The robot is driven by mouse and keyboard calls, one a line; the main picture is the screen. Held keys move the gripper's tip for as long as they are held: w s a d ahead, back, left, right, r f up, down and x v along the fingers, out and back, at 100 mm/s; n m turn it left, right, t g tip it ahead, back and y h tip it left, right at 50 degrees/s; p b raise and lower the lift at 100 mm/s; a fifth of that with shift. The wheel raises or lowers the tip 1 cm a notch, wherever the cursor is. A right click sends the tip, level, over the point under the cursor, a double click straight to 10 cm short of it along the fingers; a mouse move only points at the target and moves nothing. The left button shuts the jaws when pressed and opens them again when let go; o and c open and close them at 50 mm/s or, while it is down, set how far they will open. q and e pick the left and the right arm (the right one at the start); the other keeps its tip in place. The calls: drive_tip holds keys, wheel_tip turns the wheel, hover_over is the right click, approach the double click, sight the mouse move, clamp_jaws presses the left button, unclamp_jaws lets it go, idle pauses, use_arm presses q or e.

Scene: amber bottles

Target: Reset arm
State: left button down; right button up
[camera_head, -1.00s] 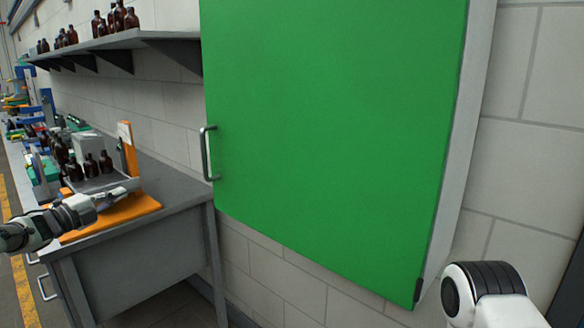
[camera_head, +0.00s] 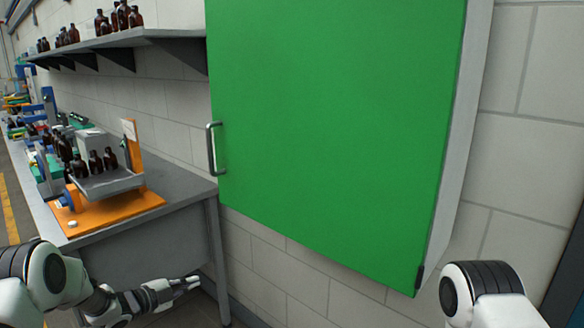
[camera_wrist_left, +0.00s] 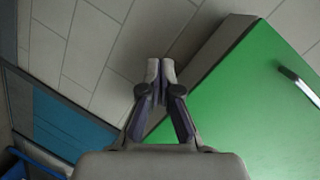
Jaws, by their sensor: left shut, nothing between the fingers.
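My left gripper (camera_head: 190,284) is in the lower left of the head view, in front of the table's near leg and below the table top. It is shut and empty. In the left wrist view its two fingers (camera_wrist_left: 160,70) meet at the tips, with the wall and the green cabinet behind them. My right arm shows only as a white and black link at the lower right of the head view. The right gripper is out of view.
A green cabinet (camera_head: 335,130) with a metal handle (camera_head: 215,148) hangs on the wall, its door closed. A grey table (camera_head: 180,187) holds an orange stand (camera_head: 110,212) with a tray of brown bottles (camera_head: 96,162). A shelf (camera_head: 160,35) carries more bottles.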

use_arm(q)
drive_tip(key=s+d+f+n+g+y, duration=0.25)
drive_tip(key=s+d+f+n, duration=0.2)
drive_tip(key=s+f, duration=0.65)
drive_tip(key=s+d+f+n+g+y, duration=0.25)
drive_tip(key=s+f+n, duration=0.45)
drive_tip(key=s, duration=0.6)
drive_tip(key=s+a+f+n+g+y, duration=0.1)
drive_tip(key=s+a+n+g+y, duration=0.1)
drive_tip(key=s, duration=1.1)
drive_tip(key=s+a+f+n+g+y, duration=0.1)
drive_tip(key=s+n+g, duration=0.4)
drive_tip(key=s, duration=0.8)
drive_tip(key=shift+a+n+y, duration=0.5)
drive_tip(key=shift+a+n, duration=0.25)
drive_tip(key=shift+a, duration=0.1)
